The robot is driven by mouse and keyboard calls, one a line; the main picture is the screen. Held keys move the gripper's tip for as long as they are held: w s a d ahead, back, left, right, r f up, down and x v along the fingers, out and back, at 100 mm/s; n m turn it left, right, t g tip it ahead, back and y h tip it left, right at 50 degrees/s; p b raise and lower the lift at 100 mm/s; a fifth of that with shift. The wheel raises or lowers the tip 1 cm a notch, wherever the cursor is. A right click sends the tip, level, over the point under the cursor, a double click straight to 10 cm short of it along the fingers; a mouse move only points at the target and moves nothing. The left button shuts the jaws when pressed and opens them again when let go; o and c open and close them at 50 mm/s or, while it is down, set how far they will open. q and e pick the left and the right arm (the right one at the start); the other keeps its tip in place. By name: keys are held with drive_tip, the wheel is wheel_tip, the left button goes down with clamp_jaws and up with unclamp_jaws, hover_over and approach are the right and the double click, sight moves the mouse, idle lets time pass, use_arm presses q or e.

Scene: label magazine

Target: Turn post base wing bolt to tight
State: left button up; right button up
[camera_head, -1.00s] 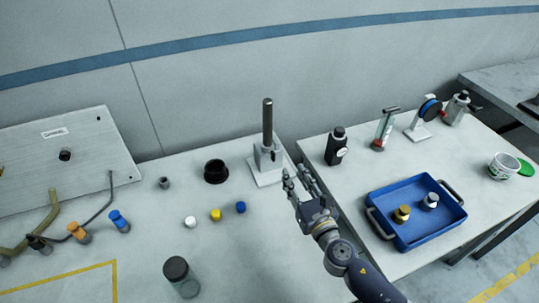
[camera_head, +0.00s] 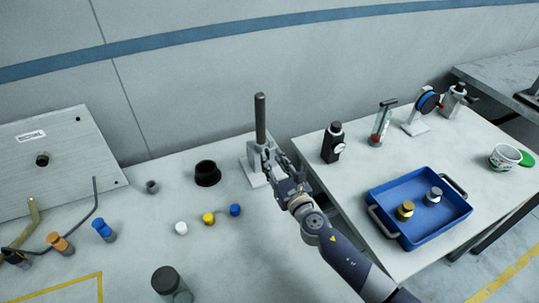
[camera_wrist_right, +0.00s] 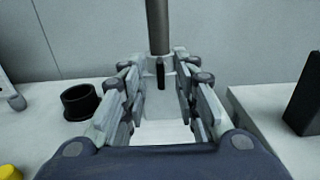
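The post base (camera_head: 252,151) is a pale block on a flat plate near the back edge of the left table. A dark grey post (camera_head: 260,118) stands upright in it. In the right wrist view the wing bolt (camera_wrist_right: 160,73) is a small dark upright piece on the block's near face. My right gripper (camera_head: 275,158) is at the base's front right. In the right wrist view the right gripper (camera_wrist_right: 158,78) is open, its fingers either side of the bolt with gaps between. In the head view the fingers largely hide the bolt. My left gripper is in neither view.
A black ring-shaped cup (camera_head: 208,173) stands left of the base. White, yellow and blue caps (camera_head: 235,210) lie in front. A gap separates the right table, which holds a black bottle (camera_head: 332,143) and a blue tray (camera_head: 428,229).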

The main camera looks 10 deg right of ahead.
sight(266, 153)
drive_tip(key=shift+w+a, duration=0.15)
drive_tip(key=shift+w, duration=0.55)
drive_tip(key=shift+w+a, duration=0.1)
drive_tip(key=shift+w, duration=0.6)
clamp_jaws()
